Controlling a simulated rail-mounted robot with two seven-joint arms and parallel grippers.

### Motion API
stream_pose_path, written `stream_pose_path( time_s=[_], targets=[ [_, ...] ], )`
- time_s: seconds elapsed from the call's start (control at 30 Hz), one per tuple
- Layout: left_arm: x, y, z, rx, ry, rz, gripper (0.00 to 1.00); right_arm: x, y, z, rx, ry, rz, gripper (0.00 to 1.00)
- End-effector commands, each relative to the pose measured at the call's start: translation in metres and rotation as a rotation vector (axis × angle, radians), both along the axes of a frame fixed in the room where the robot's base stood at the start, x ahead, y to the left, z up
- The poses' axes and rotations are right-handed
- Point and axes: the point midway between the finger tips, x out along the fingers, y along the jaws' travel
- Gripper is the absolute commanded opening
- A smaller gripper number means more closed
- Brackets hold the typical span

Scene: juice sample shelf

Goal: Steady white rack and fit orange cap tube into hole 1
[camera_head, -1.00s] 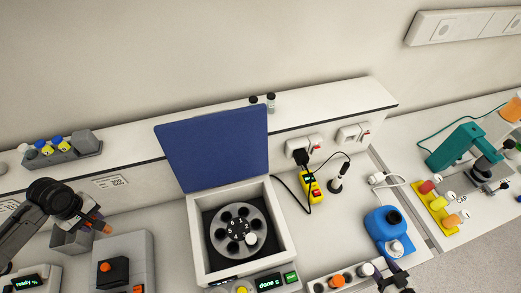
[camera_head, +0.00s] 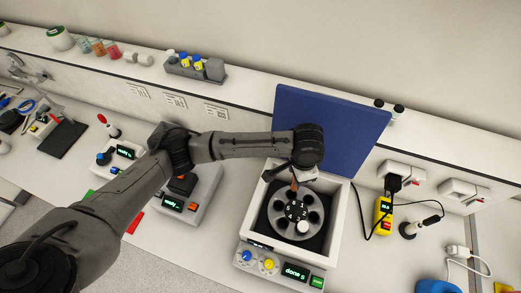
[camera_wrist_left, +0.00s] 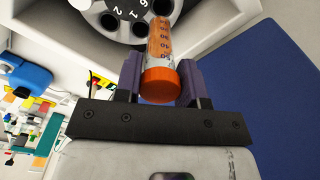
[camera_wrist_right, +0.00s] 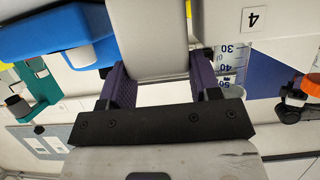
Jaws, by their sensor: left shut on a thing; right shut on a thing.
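My left gripper (camera_head: 299,176) is over the open centrifuge in the head view. It is shut on the orange cap tube (camera_head: 293,186). In the left wrist view the tube's orange cap (camera_wrist_left: 160,86) is between the fingers, and its graduated body points at the rotor's numbered holes (camera_wrist_left: 115,25). I cannot tell whether its lower end is in a hole. The dark rotor's grey ring (camera_head: 281,218) also holds a white cap (camera_head: 302,227). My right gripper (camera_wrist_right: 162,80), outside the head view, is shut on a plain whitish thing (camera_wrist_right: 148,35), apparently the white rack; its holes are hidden.
The centrifuge's blue lid (camera_head: 335,125) stands open behind the rotor. A yellow device (camera_head: 383,214) with cables is to its right. A grey tube rack (camera_head: 194,68) is on the shelf. In the right wrist view a blue object (camera_wrist_right: 60,40) and graduated glassware (camera_wrist_right: 235,58) flank the gripper.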

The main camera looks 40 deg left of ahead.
Motion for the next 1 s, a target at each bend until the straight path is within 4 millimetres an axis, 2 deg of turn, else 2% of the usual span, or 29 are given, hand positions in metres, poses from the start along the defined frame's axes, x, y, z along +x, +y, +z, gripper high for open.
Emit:
stream_pose_path(
  time_s=[0.03, 0.27, 0.37, 0.5, 0.6, 0.7, 0.9, 1.0],
  targets=[
    [-0.003, -0.028, 0.0, -0.004, 0.0, -0.004, 0.13, 0.0, 0.0, 0.0, 0.0, 0.0, 0.0, 0.24],
    [-0.025, -0.135, 0.001, -0.003, -0.002, 0.016, 0.13, 0.0, 0.0, 0.0, 0.0, 0.0, 0.0, 0.24],
    [-0.04, -0.179, 0.004, -0.003, -0.003, 0.022, 0.13, 0.0, 0.0, 0.0, 0.0, 0.0, 0.0, 0.24],
    [-0.073, -0.236, -0.001, -0.002, 0.0, 0.001, 0.13, 0.0, 0.0, 0.0, 0.0, 0.0, 0.0, 0.24],
    [-0.104, -0.261, -0.019, 0.0, 0.004, -0.052, 0.13, 0.0, 0.0, 0.0, 0.0, -0.001, 0.0, 0.24],
    [-0.133, -0.277, -0.038, -0.001, 0.004, -0.124, 0.13, 0.0, 0.0, 0.0, 0.0, -0.001, 0.0, 0.24],
    [-0.18, -0.296, -0.065, -0.003, 0.001, -0.252, 0.13, 0.0, 0.0, 0.001, -0.001, -0.001, 0.0, 0.24],
    [-0.196, -0.301, -0.072, -0.001, 0.001, -0.295, 0.13, 0.0, 0.0, 0.0, -0.001, -0.001, 0.0, 0.24]
  ],
)
